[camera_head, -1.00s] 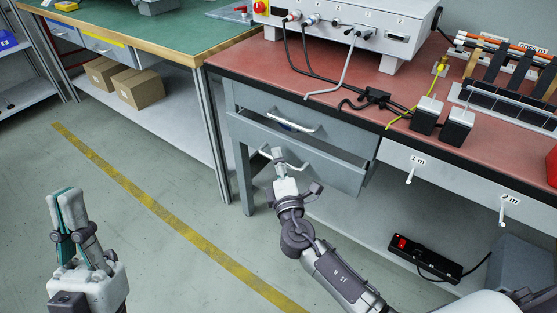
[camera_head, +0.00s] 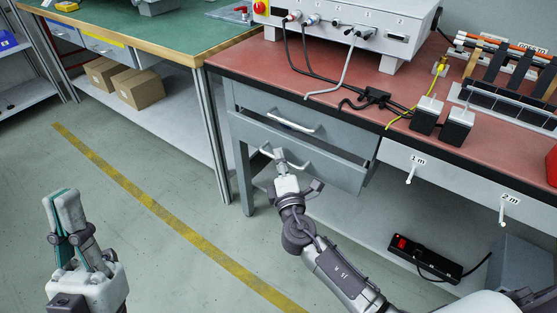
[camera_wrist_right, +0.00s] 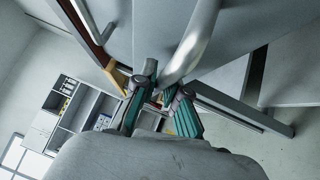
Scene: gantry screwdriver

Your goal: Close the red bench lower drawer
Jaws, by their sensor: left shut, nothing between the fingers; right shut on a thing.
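The red-topped bench (camera_head: 330,77) has two grey drawers at its left end. The lower drawer (camera_head: 335,172) is nearly in, its front seeming to stand slightly proud of the bench at the right edge. My right gripper (camera_head: 280,157) is shut on the bar handle (camera_head: 298,167) of this lower drawer. In the right wrist view the handle (camera_wrist_right: 195,45) runs down to the fingers (camera_wrist_right: 160,95), which partly hide the grasp. The upper drawer (camera_head: 265,108) looks closed. My left gripper (camera_head: 62,195) is shut and empty over the floor at the left.
A green-topped bench (camera_head: 190,37) stands to the left, with cardboard boxes (camera_head: 138,88) on its lower shelf. A black power strip (camera_head: 425,258) lies under the red bench. Floor with a yellow line (camera_head: 165,212) is clear between my arms.

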